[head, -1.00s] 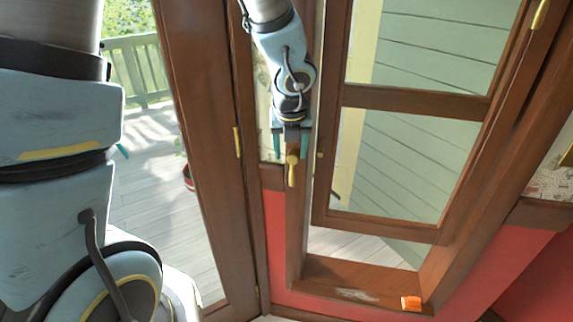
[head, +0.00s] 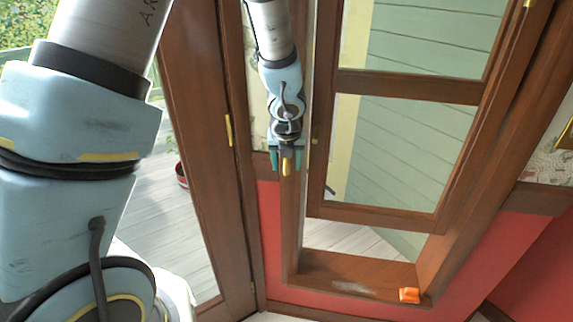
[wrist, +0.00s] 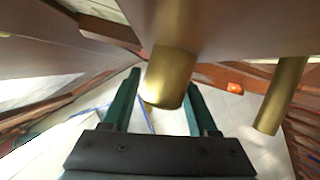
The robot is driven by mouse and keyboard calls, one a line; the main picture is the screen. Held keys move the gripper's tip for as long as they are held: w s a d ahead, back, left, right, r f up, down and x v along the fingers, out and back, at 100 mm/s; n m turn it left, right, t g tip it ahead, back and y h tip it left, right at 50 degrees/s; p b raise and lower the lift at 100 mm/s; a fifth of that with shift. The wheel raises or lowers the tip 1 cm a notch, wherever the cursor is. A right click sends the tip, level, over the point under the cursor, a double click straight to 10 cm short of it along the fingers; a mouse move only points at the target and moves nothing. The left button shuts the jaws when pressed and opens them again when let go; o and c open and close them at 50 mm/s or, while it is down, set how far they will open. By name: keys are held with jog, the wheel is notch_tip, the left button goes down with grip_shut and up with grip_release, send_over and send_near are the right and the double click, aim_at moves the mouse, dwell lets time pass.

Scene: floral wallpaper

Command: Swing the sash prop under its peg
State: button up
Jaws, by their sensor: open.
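The brass sash prop (head: 285,167) is on the left wooden post of the window frame, mostly hidden behind my gripper (head: 286,163). In the wrist view, a thick brass piece (wrist: 170,78), apparently the prop, lies between the open teal fingers of my gripper (wrist: 164,82); I cannot tell whether either finger touches it. A small brass peg (head: 315,141) is on the left edge of the sash (head: 385,218), to the right of my gripper. A second brass cylinder (wrist: 282,95), probably this peg, stands right of the fingers in the wrist view. The sash is raised above the sill.
The wooden sill (head: 345,272) carries an orange object (head: 409,295) at its right end, which also shows in the wrist view (wrist: 235,88). A wooden door (head: 205,130) with a brass hinge stands to the left. Red wall lies below the window.

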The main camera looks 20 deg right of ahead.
jog(key=c, duration=0.9)
grip_shut()
jog(key=shift+a, duration=0.15)
dwell(0.4)
